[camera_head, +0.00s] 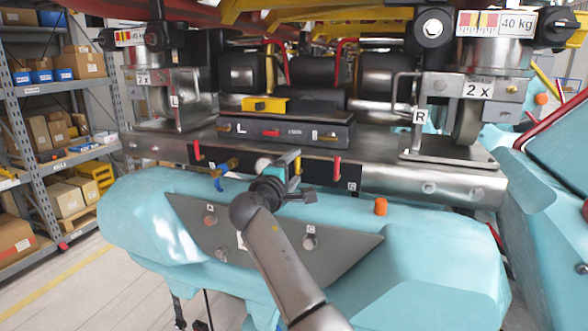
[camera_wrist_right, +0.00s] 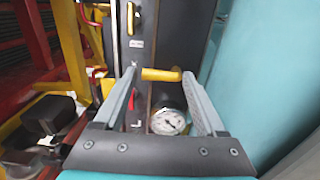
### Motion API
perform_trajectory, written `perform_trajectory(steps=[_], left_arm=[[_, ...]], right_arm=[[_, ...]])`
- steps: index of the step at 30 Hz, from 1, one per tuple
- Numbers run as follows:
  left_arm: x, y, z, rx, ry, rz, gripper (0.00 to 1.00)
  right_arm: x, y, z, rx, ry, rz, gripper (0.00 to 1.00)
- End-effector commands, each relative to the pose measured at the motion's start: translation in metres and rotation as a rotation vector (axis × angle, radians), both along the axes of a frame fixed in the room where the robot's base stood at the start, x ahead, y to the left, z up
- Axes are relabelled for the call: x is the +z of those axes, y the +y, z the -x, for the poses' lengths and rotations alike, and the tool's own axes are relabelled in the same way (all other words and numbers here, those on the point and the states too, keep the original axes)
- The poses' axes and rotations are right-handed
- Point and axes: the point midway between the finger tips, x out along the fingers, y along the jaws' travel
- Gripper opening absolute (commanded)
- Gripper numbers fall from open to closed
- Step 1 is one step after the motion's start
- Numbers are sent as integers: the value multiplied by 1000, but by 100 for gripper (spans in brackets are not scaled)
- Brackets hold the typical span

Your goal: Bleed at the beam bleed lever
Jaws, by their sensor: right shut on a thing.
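My right gripper (camera_head: 284,172) is at the front face of the metal beam (camera_head: 385,182), left of a red lever (camera_head: 337,168). In the right wrist view, a short yellow lever (camera_wrist_right: 160,74) lies crosswise between the fingertips (camera_wrist_right: 160,80), and the gripper is shut on it. A round white gauge (camera_wrist_right: 168,122) shows between the fingers, below that lever. Which lever is labelled as the bleed lever cannot be read. My left gripper is not in view.
A brass handle (camera_head: 232,163), a blue hook (camera_head: 217,182) and another red lever (camera_head: 197,150) sit left along the beam. Shelves (camera_head: 50,190) stand at left.

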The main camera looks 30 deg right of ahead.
Motion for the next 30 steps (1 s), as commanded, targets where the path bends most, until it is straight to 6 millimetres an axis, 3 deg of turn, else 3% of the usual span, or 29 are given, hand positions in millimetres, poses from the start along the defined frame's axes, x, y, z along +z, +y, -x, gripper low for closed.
perform_trajectory(steps=[8, 20, 30], left_arm=[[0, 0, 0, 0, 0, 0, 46], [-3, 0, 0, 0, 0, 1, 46], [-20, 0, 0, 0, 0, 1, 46]], right_arm=[[2, 0, 0, 1, -3, 4, 100], [-1, 9, 6, 3, -3, 1, 100], [-2, 53, 44, 4, -4, 0, 100]])
